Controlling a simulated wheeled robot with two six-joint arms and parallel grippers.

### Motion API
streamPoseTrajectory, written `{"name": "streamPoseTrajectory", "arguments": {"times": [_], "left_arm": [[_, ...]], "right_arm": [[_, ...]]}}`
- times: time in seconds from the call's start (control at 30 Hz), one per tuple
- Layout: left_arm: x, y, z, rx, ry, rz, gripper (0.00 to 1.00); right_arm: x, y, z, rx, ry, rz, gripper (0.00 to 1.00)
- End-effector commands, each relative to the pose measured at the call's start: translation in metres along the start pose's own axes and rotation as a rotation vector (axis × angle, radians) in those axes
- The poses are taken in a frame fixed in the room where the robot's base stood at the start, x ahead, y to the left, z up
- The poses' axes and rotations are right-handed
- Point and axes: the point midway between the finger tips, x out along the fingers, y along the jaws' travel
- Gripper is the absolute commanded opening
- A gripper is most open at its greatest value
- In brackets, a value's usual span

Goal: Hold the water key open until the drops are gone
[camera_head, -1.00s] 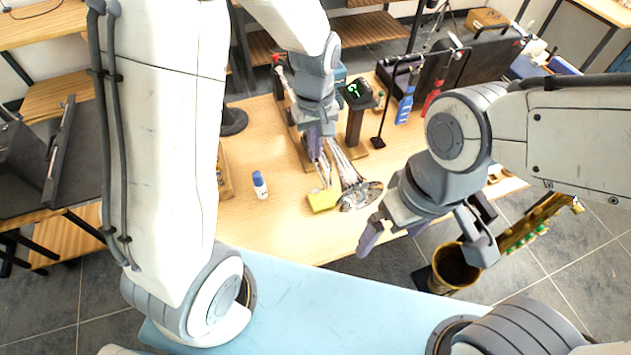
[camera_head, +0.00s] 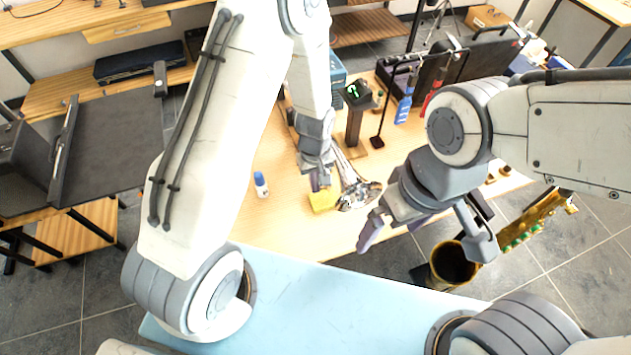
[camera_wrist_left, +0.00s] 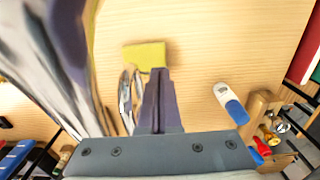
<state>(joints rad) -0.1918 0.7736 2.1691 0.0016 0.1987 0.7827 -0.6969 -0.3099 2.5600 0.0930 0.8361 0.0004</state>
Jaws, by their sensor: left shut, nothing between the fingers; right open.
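A silver instrument with long tubes (camera_head: 357,195) lies on the wooden table; its tubes are large and blurred at the left of the left wrist view (camera_wrist_left: 60,60). A yellow block or cloth (camera_head: 323,201) lies beside its near end and also shows in the left wrist view (camera_wrist_left: 145,56). My left gripper (camera_head: 319,182) is shut and empty, above the yellow piece and close beside the tubes; its fingers (camera_wrist_left: 157,98) point toward the yellow piece. My right gripper (camera_head: 425,236) is open and empty near the table's front right edge. I cannot make out the water key or any drops.
A stand with a green-lit display (camera_head: 356,95) is behind. The table's front left is clear.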

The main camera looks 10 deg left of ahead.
Motion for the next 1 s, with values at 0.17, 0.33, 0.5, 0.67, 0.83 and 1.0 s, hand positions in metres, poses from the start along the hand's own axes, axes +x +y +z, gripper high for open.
{"name": "streamPoseTrajectory", "arguments": {"times": [0.17,0.33,0.5,0.67,0.83,1.0], "left_arm": [[0.0003,0.0001,-0.0001,0.0,0.0,0.0,0.0],[0.0043,-0.0004,-0.0006,-0.001,0.0,0.0,0.0],[0.006,-0.0011,-0.0012,0.0,0.0,-0.001,0.0],[0.0062,-0.0013,-0.001,0.0,-0.001,-0.001,0.0],[0.0063,-0.0014,-0.0008,0.0,-0.001,-0.002,0.0],[0.0064,-0.0015,-0.0006,0.0,-0.002,-0.002,0.0]], "right_arm": [[0.0001,0.0,0.0,0.0,0.0,0.0,1.0],[0.0036,0.0003,0.0002,0.0,0.0,0.0,1.0],[0.0046,0.0003,0.0003,0.0,0.0,0.0,1.0],[0.0046,0.0003,0.0002,0.0,0.0,0.0,1.0],[0.0046,0.0003,0.0002,0.0,0.0,0.0,1.0],[0.0047,0.0003,0.0002,0.0,0.0,0.0,1.0]]}}
